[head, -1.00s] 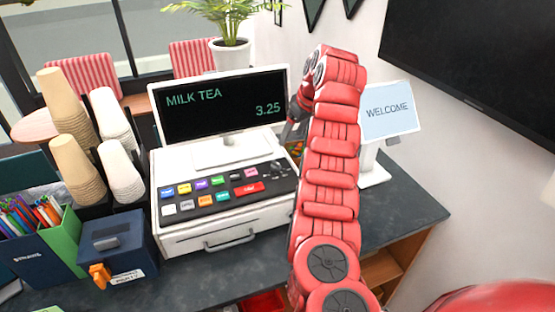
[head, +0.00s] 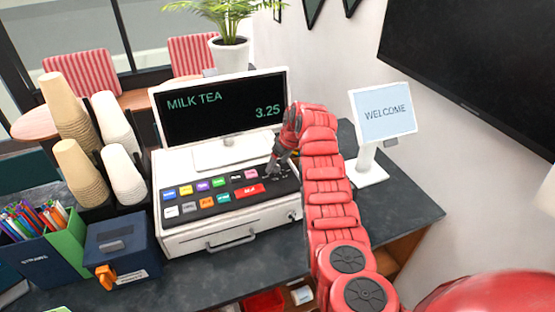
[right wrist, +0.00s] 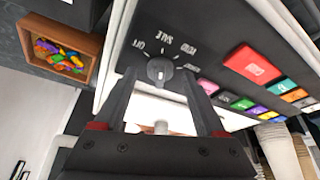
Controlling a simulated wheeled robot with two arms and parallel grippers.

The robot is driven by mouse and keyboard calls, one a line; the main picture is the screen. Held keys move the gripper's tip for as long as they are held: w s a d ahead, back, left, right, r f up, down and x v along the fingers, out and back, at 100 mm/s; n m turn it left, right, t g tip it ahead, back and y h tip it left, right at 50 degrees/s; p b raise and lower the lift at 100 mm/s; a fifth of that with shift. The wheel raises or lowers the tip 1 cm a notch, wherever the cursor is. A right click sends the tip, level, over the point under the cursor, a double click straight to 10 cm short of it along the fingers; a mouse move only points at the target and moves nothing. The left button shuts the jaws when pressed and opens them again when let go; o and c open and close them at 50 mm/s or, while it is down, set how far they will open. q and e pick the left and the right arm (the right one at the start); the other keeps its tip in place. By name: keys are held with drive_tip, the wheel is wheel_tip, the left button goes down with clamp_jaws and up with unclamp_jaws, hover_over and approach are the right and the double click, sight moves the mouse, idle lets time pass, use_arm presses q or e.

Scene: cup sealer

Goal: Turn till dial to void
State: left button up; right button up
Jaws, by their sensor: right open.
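The till (head: 228,222) is a white register with a black key panel and a screen (head: 222,110) reading MILK TEA 3.25. Its dial (right wrist: 160,70) is a small round dark knob in the right wrist view, with OFF, SALE, VOID and another label around it. I cannot tell surely which label it points at. My right gripper (head: 277,167) is at the right end of the key panel and largely covers the dial in the head view. In the right wrist view its open fingers (right wrist: 158,76) have their tips on either side of the dial; contact is unclear. My left gripper is not in view.
Cup stacks (head: 85,130), a pen holder (head: 40,240) and a blue box (head: 120,248) stand left of the till. A WELCOME display (head: 384,112) stands on the right. A wooden tray of colourful pieces (right wrist: 62,52) lies beside the till.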

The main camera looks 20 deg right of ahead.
drive_tip(key=shift+w+f, duration=0.1)
drive_tip(key=shift+f, duration=0.25)
clamp_jaws()
drive_tip(key=shift+b, duration=0.55)
drive_tip(key=m+b, duration=0.2)
drive_tip(key=b, duration=0.1)
drive_tip(key=m+h+b, duration=0.1)
drive_tip(key=m+b, duration=0.1)
drive_tip(key=b, duration=0.1)
drive_tip(key=m+h+b, duration=0.1)
drive_tip(key=m+b, duration=0.1)
drive_tip(key=b, duration=0.1)
drive_tip(key=shift+a+f, duration=0.15)
drive_tip(key=shift+a, duration=0.2)
drive_tip(key=shift+r+m+h+b, duration=0.2)
drive_tip(key=shift+m+h+b, duration=0.5)
drive_tip(key=shift+m+b, duration=0.6)
